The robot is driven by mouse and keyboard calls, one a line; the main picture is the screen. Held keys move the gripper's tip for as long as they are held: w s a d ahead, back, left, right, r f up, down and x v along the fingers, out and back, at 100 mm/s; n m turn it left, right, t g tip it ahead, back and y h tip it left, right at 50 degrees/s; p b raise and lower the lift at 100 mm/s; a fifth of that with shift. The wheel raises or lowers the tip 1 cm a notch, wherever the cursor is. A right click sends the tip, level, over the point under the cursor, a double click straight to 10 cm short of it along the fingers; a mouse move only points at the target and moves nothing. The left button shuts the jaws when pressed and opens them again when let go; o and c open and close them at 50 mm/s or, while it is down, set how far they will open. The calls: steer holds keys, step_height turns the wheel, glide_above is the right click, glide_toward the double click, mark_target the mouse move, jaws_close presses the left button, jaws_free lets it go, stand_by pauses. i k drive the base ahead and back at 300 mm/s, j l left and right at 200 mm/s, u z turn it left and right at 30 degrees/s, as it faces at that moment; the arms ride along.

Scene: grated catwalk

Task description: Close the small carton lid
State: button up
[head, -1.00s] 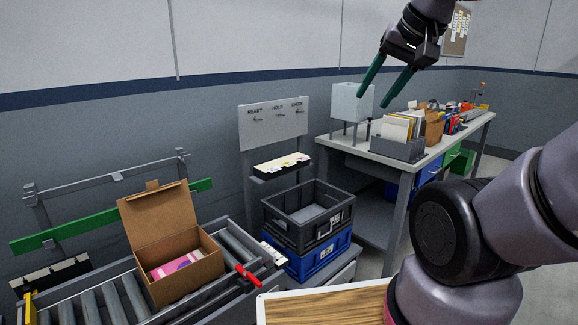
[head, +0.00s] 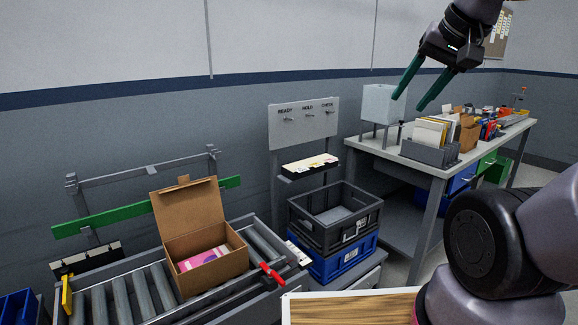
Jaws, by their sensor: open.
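The small carton (head: 218,262) is a brown cardboard box standing on a roller conveyor at the lower left. Its lid (head: 186,208) stands up and open at the back, with a tuck tab on its top edge. A pink and white item (head: 203,258) lies inside the carton. My gripper (head: 417,102) is at the upper right, high above the floor, with its two green fingers apart and nothing between them. It is well to the right of the carton and touches nothing that I can see.
The roller conveyor (head: 127,297) has a red handle (head: 271,274) at its side rail. Stacked crates, black (head: 365,222) over blue (head: 362,247), stand right of it. A peg board (head: 305,124) is behind. A workbench (head: 399,158) holds folders and a pale box.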

mark_target(186, 207)
steer(key=i+j+u, duration=0.35)
steer(key=j+u, duration=0.15)
steer(key=j, duration=0.2)
steer(key=i+j+u, duration=0.3)
steer(key=k+j, duration=0.05)
